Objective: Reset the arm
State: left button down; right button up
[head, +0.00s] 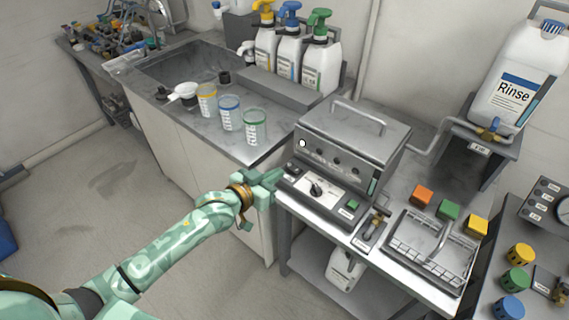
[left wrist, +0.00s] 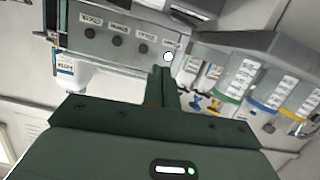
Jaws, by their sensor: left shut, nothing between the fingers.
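My left arm reaches in from the left in the head view. Its green gripper (head: 272,178) is beside the front left corner of a grey machine (head: 352,140) with a lid handle. In the left wrist view the gripper fingers (left wrist: 164,88) are together with nothing between them. The machine's labelled panel with dark knobs (left wrist: 117,40) shows beyond them. In the head view the machine's front has a dial (head: 316,189) and a green button (head: 352,205). I cannot tell whether the fingers touch the machine. My right gripper is not in view.
Yellow, blue and green cups (head: 229,112) stand on the left counter, below several pump bottles (head: 290,50). A Rinse container (head: 515,75) stands on a raised shelf at right. A wire basket (head: 432,248) and coloured blocks (head: 448,210) are right of the machine.

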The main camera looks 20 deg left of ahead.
pick_arm(q)
jog(key=shift+s+a+r, duration=0.15)
jog(key=shift+s+a, duration=0.1)
jog(key=shift+s, duration=0.4)
